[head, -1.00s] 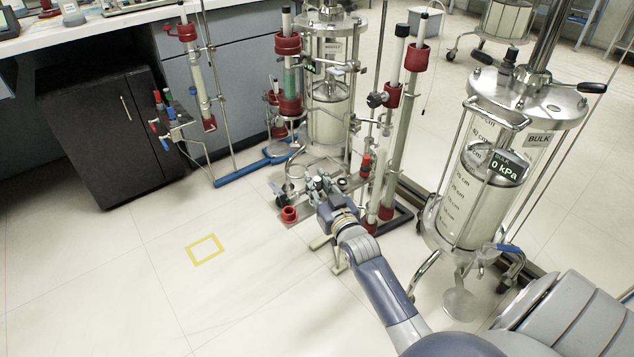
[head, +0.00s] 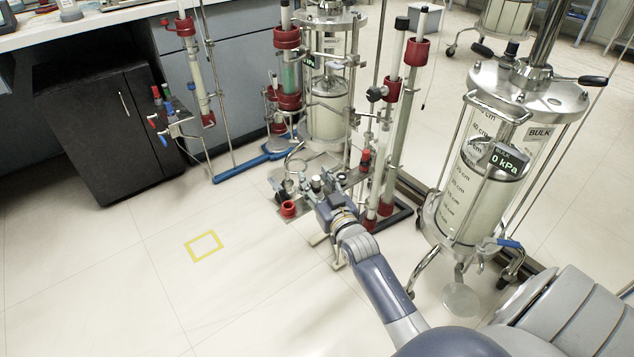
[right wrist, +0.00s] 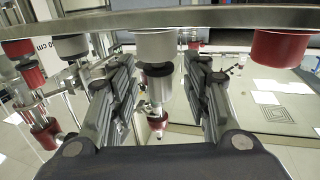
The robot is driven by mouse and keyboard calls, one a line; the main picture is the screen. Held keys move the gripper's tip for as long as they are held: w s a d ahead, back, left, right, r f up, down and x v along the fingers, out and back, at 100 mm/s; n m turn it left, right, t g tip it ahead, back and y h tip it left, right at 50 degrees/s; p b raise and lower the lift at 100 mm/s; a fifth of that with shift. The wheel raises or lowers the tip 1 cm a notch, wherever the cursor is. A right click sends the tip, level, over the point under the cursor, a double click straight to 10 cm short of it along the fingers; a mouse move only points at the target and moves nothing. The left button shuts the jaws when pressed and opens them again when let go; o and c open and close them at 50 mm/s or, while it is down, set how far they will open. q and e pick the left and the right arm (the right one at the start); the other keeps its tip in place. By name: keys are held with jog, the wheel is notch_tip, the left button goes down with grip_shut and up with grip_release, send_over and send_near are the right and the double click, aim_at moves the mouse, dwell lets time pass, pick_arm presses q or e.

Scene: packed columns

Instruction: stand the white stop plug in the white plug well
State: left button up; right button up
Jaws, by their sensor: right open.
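My right gripper (head: 318,188) is at the front of the steel plate (head: 270,187) at the foot of the columns. In the right wrist view its two fingers (right wrist: 162,100) are apart. Between them is a pale, whitish cup (right wrist: 155,46) against the plate rim. A grey cylinder with a dark band (right wrist: 160,88) lines up with the cup, with gaps to both fingers. These look like the white plug well and white stop plug, with the plug at or in the well; how deep it sits cannot be told. My left gripper is not in view.
A red cup (head: 288,208) stands at the plate's front left corner. Glass columns with red collars (head: 416,52) stand close to the right. The large BULK column (head: 480,185) stands farther right. Open floor with a yellow square (head: 203,245) lies to the left.

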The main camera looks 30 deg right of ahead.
jog(key=s+a, duration=0.2)
jog(key=s, duration=1)
jog(key=shift+w+a, duration=0.1)
